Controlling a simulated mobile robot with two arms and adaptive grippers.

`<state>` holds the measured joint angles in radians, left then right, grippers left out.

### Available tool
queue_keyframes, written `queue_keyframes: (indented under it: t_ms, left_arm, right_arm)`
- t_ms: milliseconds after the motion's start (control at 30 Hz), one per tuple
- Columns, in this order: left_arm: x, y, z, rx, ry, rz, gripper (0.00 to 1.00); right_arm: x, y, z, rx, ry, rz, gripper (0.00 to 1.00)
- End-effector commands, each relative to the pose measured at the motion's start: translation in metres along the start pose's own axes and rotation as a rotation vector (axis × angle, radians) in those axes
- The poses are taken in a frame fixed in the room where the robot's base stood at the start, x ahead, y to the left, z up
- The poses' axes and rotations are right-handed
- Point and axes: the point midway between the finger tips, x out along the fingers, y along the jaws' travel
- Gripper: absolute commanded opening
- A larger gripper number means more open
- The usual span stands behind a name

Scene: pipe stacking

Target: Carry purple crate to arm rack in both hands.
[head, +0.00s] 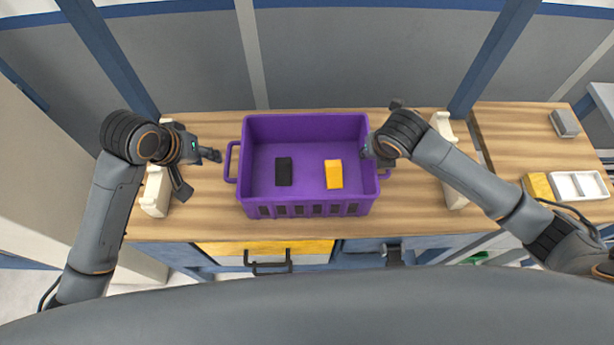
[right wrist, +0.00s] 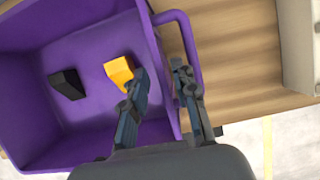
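The purple crate (head: 305,209) stands upright on the wooden bench, with a black block (head: 284,171) and a yellow block (head: 333,174) inside. It also fills the left of the right wrist view (right wrist: 100,140). My left gripper (head: 200,174) is open and empty, to the left of the crate's left handle (head: 230,162) and apart from it. My right gripper is at the crate's right side. In the right wrist view (right wrist: 160,84) its fingers are apart, one over the crate's inside and one over the right handle (right wrist: 190,42). Whether they touch is unclear.
Cream cradle-shaped supports stand left (head: 156,190) and right (head: 452,190) of the crate on the wooden bench (head: 400,205). At the far right are a white tray (head: 578,186), a yellow block (head: 538,186) and a grey block (head: 564,123). Drawers (head: 267,247) lie below.

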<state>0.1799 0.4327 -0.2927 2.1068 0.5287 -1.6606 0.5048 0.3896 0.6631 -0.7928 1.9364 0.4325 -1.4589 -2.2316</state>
Motion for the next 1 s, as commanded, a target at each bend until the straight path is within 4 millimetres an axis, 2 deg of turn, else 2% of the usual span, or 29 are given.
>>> queue_keyframes:
  t_ms: [100,300,1000]
  left_arm:
    - [0.0,0.0,0.0,0.0,0.0,0.0,0.34]
    - [0.0,0.0,0.0,0.0,0.0,0.0,0.34]
    - [0.0,0.0,0.0,0.0,0.0,0.0,0.34]
  right_arm:
    - [-0.022,0.0,0.0,-0.002,-0.003,0.001,0.28]
    - [-0.041,0.0,0.0,-0.001,0.0,0.0,0.28]
    - [-0.043,0.0,-0.001,0.0,0.001,0.0,0.28]
